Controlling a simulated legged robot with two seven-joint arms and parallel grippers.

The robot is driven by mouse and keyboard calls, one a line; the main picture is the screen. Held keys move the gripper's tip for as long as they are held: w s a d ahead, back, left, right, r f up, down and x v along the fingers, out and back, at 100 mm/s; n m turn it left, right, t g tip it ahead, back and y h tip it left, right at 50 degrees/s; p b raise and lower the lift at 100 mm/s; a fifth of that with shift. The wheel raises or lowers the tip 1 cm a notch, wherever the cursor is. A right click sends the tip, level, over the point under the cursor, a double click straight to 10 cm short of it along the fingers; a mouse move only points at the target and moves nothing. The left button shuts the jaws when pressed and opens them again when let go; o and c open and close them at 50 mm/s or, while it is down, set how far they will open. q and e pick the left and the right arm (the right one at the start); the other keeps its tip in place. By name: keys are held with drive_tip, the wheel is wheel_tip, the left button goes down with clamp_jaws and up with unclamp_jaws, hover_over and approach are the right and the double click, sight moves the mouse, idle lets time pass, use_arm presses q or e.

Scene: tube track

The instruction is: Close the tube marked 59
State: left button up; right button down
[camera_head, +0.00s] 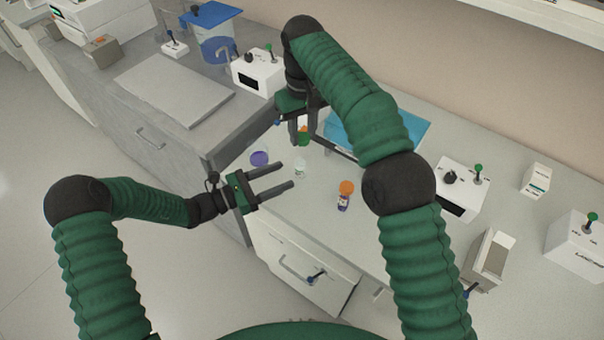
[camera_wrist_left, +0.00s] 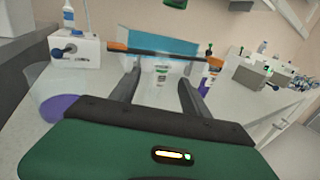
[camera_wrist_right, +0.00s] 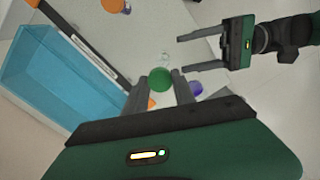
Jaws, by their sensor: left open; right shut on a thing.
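My right gripper (camera_head: 303,138) is shut on a green cap (camera_wrist_right: 159,79), held above the bench. The cap also shows in the head view (camera_head: 304,139). A clear, uncapped tube (camera_head: 300,168) with a white label stands just below it; the number is too small to read. My left gripper (camera_head: 288,176) is open, its fingers pointing toward the clear tube. In the left wrist view the tube (camera_wrist_left: 161,80) appears between the open fingers, with no grip on it visible. My left gripper (camera_wrist_right: 205,67) also shows in the right wrist view.
A purple cap or purple-topped tube (camera_head: 259,158) is left of the clear tube. A tube with an orange cap (camera_head: 346,188) stands to its right. A blue tray (camera_head: 385,128) lies behind, with a dark orange-ended bar (camera_wrist_left: 160,52) before it. White devices (camera_head: 462,187) stand farther right.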

sight(300, 167)
use_arm(q)
drive_tip(key=x, duration=0.6)
drive_tip(key=shift+w, duration=0.25)
drive_tip(key=shift+w+d, duration=0.1)
drive_tip(key=shift+d, duration=0.4)
drive_tip(key=shift+a, duration=0.15)
clamp_jaws()
idle(0.5)
